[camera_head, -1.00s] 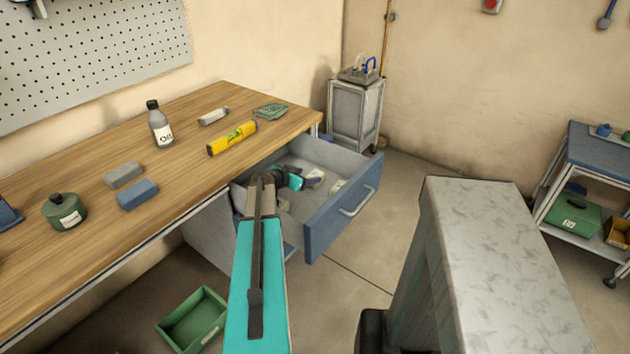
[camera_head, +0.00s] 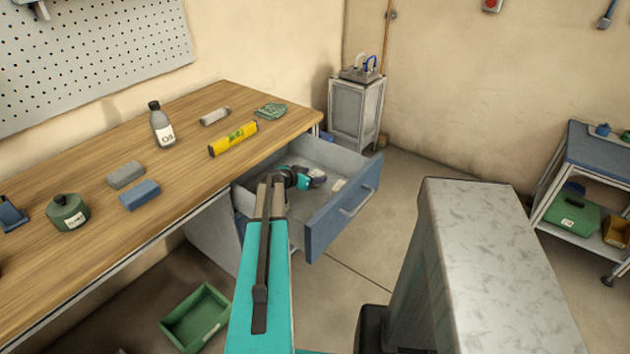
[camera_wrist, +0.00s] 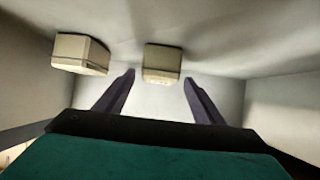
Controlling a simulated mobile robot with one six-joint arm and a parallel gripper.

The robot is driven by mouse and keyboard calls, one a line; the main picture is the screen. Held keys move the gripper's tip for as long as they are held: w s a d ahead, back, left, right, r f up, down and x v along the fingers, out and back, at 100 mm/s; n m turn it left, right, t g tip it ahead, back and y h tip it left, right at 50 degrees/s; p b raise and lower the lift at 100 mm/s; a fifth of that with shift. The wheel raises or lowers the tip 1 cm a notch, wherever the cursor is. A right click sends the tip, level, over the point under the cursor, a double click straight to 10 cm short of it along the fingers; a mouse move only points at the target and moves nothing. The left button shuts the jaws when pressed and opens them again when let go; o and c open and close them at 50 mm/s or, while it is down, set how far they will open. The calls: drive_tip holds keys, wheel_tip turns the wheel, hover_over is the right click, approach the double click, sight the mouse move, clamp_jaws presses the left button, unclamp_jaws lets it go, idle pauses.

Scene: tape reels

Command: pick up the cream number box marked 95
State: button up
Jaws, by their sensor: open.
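Two cream boxes show in the wrist view inside the open drawer (camera_head: 325,228). One cream box (camera_wrist: 162,62) is straight ahead, beyond and between the two fingertips. The other cream box (camera_wrist: 80,53) lies to the left, outside the left finger. No number can be read on either, so I cannot tell which is marked 95. My gripper (camera_wrist: 158,82) is open and empty, its dark fingers apart. In the head view my gripper (camera_head: 317,178) is over the drawer, and a small pale box (camera_head: 339,184) shows just right of it. My arm hides part of the drawer.
The drawer's walls enclose my gripper. The wooden bench (camera_head: 90,228) stands to the left, with a yellow level (camera_head: 233,139), a bottle (camera_head: 162,128) and blocks on it. A green bin (camera_head: 196,318) is on the floor.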

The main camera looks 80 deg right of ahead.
drive_tip(key=c, duration=1.2)
drive_tip(key=shift+r, duration=0.1)
drive_tip(key=shift+r+b, duration=1.1)
drive_tip(key=shift+r, duration=3.85)
